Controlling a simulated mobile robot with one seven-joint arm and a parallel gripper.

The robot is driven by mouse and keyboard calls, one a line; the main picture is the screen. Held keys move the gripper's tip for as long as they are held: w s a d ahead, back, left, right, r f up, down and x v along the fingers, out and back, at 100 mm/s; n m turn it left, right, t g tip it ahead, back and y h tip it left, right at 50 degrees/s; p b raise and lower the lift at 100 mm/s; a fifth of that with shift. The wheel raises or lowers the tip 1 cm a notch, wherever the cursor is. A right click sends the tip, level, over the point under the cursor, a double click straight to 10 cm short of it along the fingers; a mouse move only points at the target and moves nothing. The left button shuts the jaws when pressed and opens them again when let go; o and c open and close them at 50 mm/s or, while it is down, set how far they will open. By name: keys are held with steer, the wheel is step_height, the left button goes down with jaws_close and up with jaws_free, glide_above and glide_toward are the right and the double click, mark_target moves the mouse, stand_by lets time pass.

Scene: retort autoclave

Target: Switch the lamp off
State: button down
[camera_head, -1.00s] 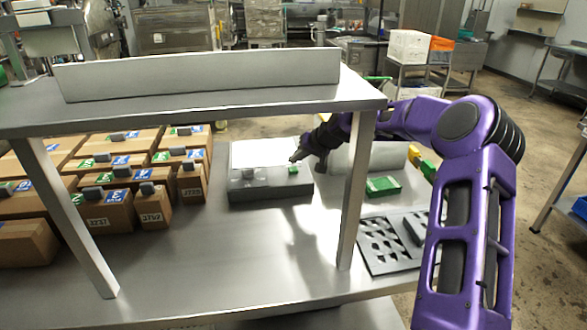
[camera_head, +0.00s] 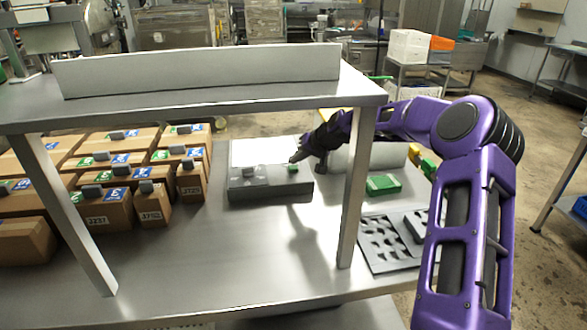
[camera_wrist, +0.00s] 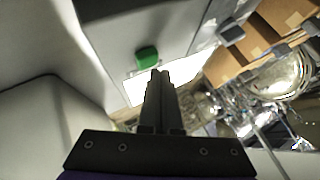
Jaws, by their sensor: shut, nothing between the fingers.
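A low grey box (camera_head: 240,190) stands on the table behind the near shelf leg, with a bright white panel (camera_head: 262,150) at its back. I cannot tell whether the panel is lit or only reflecting light. A small green button (camera_head: 292,169) sits on the box's top, towards the right; it also shows in the wrist view (camera_wrist: 147,57). My gripper (camera_head: 294,159) is shut and empty, pointing down close by the button. In the wrist view its fingertips (camera_wrist: 160,74) appear just beside the green button, over the white panel's edge (camera_wrist: 137,88). Contact cannot be told.
A steel shelf (camera_head: 220,104) on legs spans the table in front of the box. Several cardboard boxes (camera_head: 105,208) stand at left. A green block (camera_head: 383,185) and a dark slotted tray (camera_head: 385,255) lie at right. The table's front middle is clear.

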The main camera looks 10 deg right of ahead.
mark_target(296, 169)
steer(key=shift+f+b, duration=0.4)
steer(key=shift+f, duration=0.2)
stand_by(0.6)
steer(key=shift+r, duration=0.15)
steer(key=shift+r+p, duration=0.5)
steer(key=shift+r, duration=0.35)
step_height(296, 169, up, 6)
steer(key=p, duration=0.3)
stand_by(0.4)
